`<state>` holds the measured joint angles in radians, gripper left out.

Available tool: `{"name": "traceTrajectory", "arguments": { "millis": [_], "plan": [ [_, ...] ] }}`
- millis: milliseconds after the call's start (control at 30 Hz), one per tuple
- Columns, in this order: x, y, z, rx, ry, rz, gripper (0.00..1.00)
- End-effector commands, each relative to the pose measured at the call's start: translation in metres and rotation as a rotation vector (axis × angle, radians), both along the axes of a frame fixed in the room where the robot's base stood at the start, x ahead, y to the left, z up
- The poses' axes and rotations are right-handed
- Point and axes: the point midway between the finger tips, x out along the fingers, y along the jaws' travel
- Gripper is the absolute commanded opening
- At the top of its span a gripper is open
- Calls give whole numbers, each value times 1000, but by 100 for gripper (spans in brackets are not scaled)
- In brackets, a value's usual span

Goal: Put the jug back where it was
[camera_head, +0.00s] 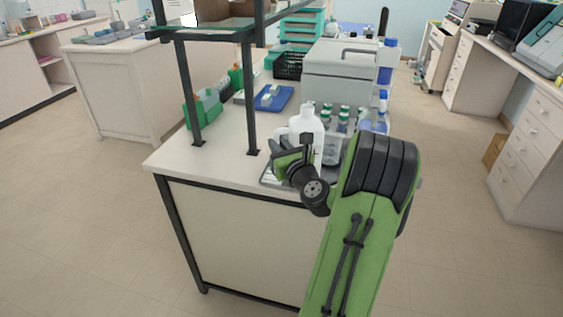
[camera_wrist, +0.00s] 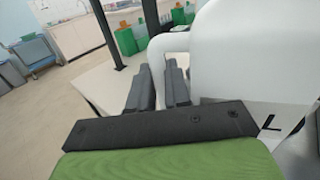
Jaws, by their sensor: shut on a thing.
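The white jug (camera_head: 307,122) is upright near the front end of the bench, by the metal tray (camera_head: 268,180). Whether its base touches the tray is hidden by my arm. My gripper (camera_head: 293,150) is at the jug's left side and shut on its handle. In the wrist view the jug's body (camera_wrist: 250,55) fills the upper right, with a dark letter L low on it. The dark fingers of my gripper (camera_wrist: 160,85) are at the handle (camera_wrist: 158,48), left of the body.
Several bottles with green caps (camera_head: 343,122) stand close to the jug's right. A grey box-shaped machine (camera_head: 340,75) is behind them. A shelf post (camera_head: 250,105) rises left of the jug. A blue tray (camera_head: 264,104) lies farther back. The bench's front left top is clear.

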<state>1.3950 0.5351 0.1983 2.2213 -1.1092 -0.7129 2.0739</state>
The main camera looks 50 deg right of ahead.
Motion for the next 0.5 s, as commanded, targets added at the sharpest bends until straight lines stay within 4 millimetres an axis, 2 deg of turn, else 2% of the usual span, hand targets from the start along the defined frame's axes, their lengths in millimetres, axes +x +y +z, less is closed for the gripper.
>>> {"name": "traceTrajectory", "arguments": {
  "millis": [33, 100, 300, 433, 467, 500],
  "plan": [
    [0, -1, -16, 1, 0, -1, 0],
    [0, 0, -22, 0, -1, -1, 0],
    [0, 0, -18, -3, -1, -1, 0],
    [0, 0, -22, -2, -1, -1, 0],
    [0, 0, -23, 0, 0, -1, 20],
    [0, 0, -22, 0, 0, -1, 26]
  ]
}}
